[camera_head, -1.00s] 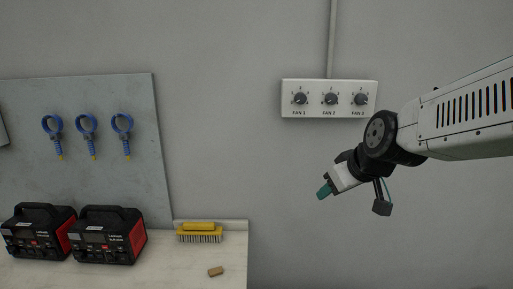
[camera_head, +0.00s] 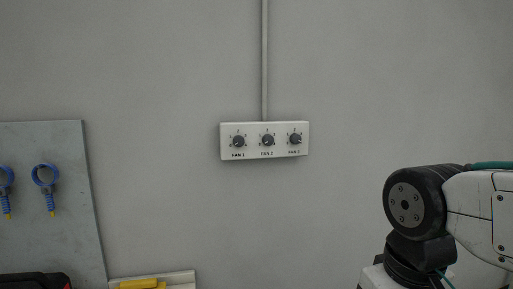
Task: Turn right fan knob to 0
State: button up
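A white fan control box (camera_head: 265,155) is mounted on the grey wall near the middle of the head view. It has three dark round knobs in a row, labelled FAN 1, FAN 2 and FAN 3. The right knob (camera_head: 295,139) is the FAN 3 one, with a pale pointer mark too small to read exactly. The middle knob (camera_head: 267,141) and left knob (camera_head: 238,142) are beside it. My arm is at the lower right, well apart from the box. My gripper is outside the picture.
A grey conduit (camera_head: 264,60) runs up the wall from the box. At the left, a grey panel (camera_head: 50,240) holds blue tools (camera_head: 45,178). A yellow brush (camera_head: 143,284) lies at the bottom edge. The wall around the box is clear.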

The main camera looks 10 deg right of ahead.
aim_at(296, 139)
jog(key=z, duration=2.45)
jog(key=k, duration=0.95)
jog(key=u, duration=1.3)
jog(key=i, duration=0.5)
